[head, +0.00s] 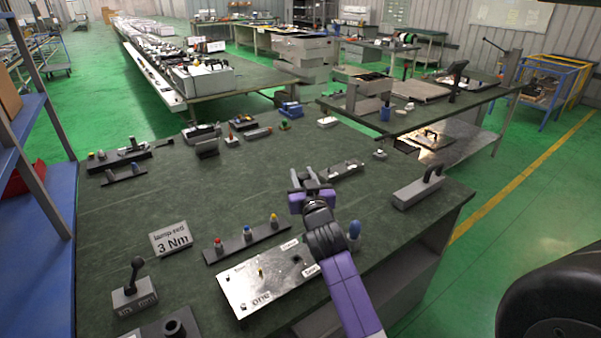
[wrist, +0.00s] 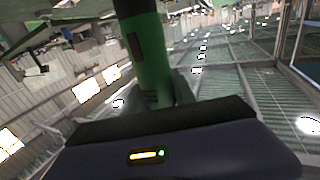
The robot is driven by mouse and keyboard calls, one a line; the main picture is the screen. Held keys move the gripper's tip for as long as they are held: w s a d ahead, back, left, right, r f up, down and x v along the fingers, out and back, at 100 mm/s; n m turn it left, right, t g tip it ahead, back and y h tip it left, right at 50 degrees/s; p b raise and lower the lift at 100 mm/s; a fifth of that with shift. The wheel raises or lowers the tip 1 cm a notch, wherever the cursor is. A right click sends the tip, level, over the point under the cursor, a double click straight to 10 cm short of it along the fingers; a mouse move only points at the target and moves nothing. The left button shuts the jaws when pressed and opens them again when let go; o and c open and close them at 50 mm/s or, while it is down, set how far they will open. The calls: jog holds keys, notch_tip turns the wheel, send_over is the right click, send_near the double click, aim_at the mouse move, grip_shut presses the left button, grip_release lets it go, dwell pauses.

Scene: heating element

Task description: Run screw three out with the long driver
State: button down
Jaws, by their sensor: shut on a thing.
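My gripper (head: 311,184) is over the dark green bench, just beyond the far right corner of a pale metal plate. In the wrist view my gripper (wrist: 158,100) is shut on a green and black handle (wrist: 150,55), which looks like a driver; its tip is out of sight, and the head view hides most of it. The metal plate (head: 240,292) lies at the bench's near edge with small white labels; one reads "one". I cannot make out screw three; my forearm covers the plate's right end.
A dark rack (head: 229,247) with red, blue and yellow pieces lies behind the plate. A blue-handled thing (head: 353,234) stands right of my arm. A "3 Nm" sign (head: 171,238) and a lever block (head: 134,295) are left. A grey handled block (head: 418,191) is right.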

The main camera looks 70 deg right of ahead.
jog(key=shift+a, duration=0.1)
notch_tip(320, 180, down, 5)
jog(key=b, duration=0.5)
dwell(0.3)
jog(key=shift+f+b, duration=0.85)
jog(key=shift+b, duration=0.1)
dwell(2.6)
jog(key=shift+r+p, duration=2.1)
jog(key=shift+r, duration=0.75)
